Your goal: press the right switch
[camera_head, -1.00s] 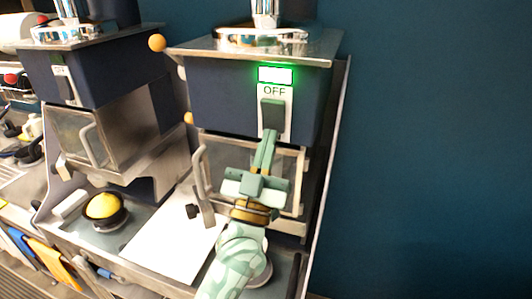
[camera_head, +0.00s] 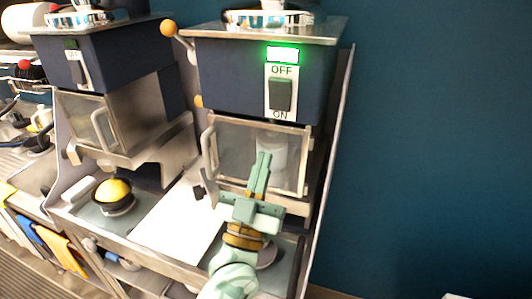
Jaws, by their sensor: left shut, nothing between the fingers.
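The right switch (camera_head: 281,95) is a dark rocker on a white plate marked OFF above and ON below. It sits on the front of the right dark blue machine (camera_head: 235,75). A lit green indicator (camera_head: 283,54) glows just above it. My left gripper (camera_head: 262,158) is shut and empty, its fingers pointing up. It is below the switch, in front of the machine's clear door, and apart from the switch. My right gripper is not in view.
A second machine (camera_head: 115,50) with its own switch (camera_head: 77,70) stands at the left. A bowl with a yellow heap (camera_head: 113,191) sits below it. White paper (camera_head: 175,222) lies on the counter. A bare teal wall (camera_head: 430,140) fills the right.

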